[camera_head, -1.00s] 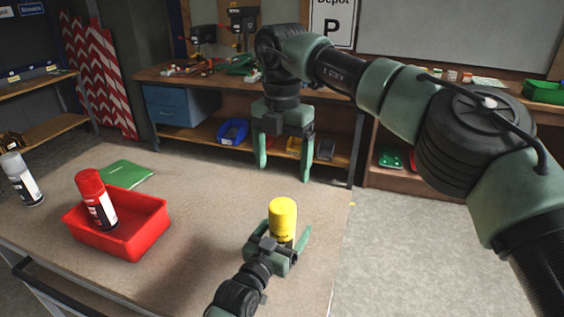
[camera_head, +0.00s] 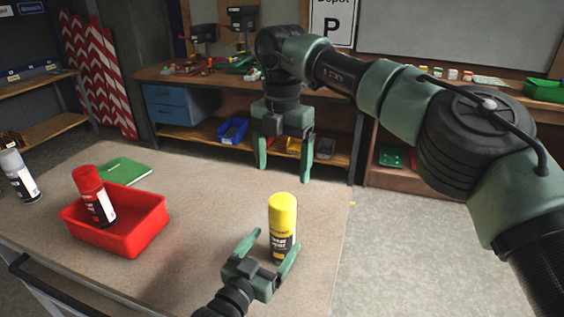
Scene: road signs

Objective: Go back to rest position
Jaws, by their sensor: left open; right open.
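My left gripper (camera_head: 272,250) is open, low at the front of the table, with its fingers apart around the lower part of a yellow spray can (camera_head: 284,216). The can stands upright on the table (camera_head: 205,215); I cannot tell whether a finger touches it. My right gripper (camera_head: 284,172) is open and empty, pointing down in the air past the table's far side. Its arm comes in from the right.
A red bin (camera_head: 135,236) at the left of the table holds a red spray can (camera_head: 92,195). A green book (camera_head: 126,171) lies behind it. A grey spray can (camera_head: 18,176) stands at the far left. A workbench (camera_head: 345,135) is behind.

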